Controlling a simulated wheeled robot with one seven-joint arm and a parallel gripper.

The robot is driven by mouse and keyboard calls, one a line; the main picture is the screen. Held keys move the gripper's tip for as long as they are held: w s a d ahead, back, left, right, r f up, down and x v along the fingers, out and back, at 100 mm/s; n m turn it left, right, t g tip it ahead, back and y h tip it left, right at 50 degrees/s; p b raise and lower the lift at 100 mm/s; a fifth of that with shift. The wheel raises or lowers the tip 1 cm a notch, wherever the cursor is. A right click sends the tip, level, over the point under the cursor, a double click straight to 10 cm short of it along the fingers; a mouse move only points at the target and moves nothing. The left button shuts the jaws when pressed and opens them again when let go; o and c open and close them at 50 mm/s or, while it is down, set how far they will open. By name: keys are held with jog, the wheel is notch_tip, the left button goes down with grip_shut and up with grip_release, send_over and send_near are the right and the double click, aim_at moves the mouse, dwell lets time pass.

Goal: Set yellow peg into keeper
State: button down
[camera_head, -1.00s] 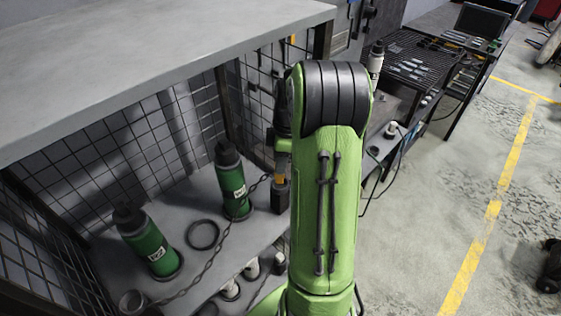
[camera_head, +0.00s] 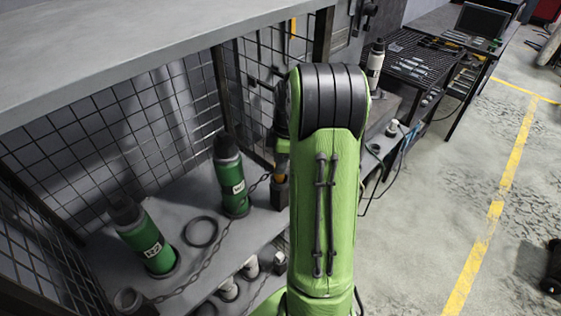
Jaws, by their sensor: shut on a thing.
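My gripper (camera_head: 282,147) is partly in view just left of my green arm, pointing down over the shelf. The yellow peg (camera_head: 281,168) shows as a small orange-yellow patch at its lower end, and the gripper is shut on it. The fingertips are too small and too covered to make out. Right below is a small dark block (camera_head: 279,194) at the shelf's front edge, which may be the keeper. I cannot tell whether the peg is inside it, touching it or above it.
Two green bottles (camera_head: 231,184) (camera_head: 147,242) and a dark ring (camera_head: 201,232) are on the grey shelf, with a chain (camera_head: 205,268) along its front. Wire mesh (camera_head: 150,140) closes the back. A grey top (camera_head: 120,55) overhangs.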

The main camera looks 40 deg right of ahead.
jog(key=shift+d+f, duration=0.1)
jog(key=shift+f, duration=0.55)
jog(key=c, duration=0.7)
grip_release()
jog(key=shift+c, duration=0.2)
jog(key=shift+w+r, duration=0.1)
jog(key=r, duration=0.8)
jog(key=shift+s+d+p, duration=0.2)
jog(key=shift+s+p, duration=0.2)
jog(key=shift+s, duration=0.1)
